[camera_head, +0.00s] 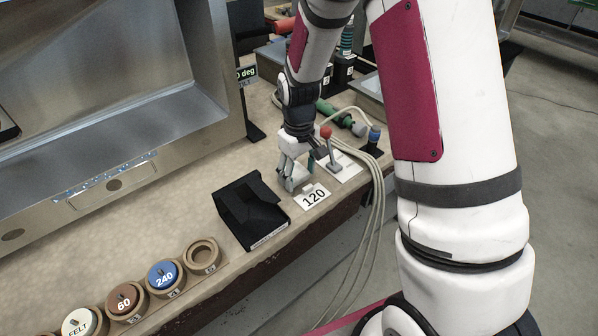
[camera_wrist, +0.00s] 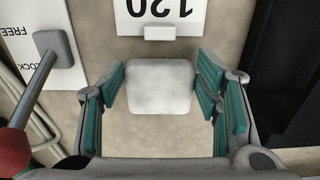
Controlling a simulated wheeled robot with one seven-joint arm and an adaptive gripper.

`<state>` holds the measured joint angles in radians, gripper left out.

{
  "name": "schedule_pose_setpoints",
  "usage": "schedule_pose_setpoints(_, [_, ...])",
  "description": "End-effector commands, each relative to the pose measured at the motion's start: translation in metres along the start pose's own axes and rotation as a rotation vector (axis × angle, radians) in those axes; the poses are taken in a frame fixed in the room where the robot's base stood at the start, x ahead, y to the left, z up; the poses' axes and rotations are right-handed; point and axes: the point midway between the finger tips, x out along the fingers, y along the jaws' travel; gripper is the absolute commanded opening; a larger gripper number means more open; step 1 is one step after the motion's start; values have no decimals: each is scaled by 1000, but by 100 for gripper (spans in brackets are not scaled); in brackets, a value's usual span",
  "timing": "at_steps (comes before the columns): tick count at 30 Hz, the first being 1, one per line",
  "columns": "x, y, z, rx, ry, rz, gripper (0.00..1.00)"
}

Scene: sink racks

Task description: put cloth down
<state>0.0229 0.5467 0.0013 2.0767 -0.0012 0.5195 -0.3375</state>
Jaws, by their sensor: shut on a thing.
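A small white square cloth (camera_wrist: 160,87) with rounded corners lies between the teal pads of my gripper (camera_wrist: 162,95) in the wrist view. My gripper is shut on it, with one finger on each side. In the head view my gripper (camera_head: 292,178) points down, low over the counter, just left of the white card marked 120 (camera_head: 315,197). The cloth is hard to make out there behind the fingers. In the wrist view the 120 card (camera_wrist: 160,12) lies just beyond the cloth, with a small white block at its edge.
A black open box (camera_head: 250,208) stands left of my gripper. A lever with a red knob (camera_head: 325,132) stands close on the right, beside hoses (camera_head: 377,190). Round holders with 240 (camera_head: 163,275), 60 and FELT discs, plus an empty one (camera_head: 203,254), line the counter's front. A metal sink is behind.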

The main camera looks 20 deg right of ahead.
Motion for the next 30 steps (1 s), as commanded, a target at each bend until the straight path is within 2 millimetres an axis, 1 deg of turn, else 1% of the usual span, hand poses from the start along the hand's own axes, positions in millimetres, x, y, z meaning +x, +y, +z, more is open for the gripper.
schedule_pose_setpoints(5, [3,0,0,0,-1,0,30])
schedule_pose_setpoints(6, [4,0,0,0,-1,0,60])
schedule_pose_setpoints(8, [3,0,0,0,-1,0,73])
schedule_pose_setpoints(9, [3,0,0,0,-1,0,78])
schedule_pose_setpoints(18, [2,0,0,0,0,0,78])
schedule_pose_setpoints(22, [-6,0,0,0,2,1,78])
schedule_pose_setpoints(26, [-26,0,0,0,4,1,78])
schedule_pose_setpoints(30, [-56,1,0,1,5,2,78])
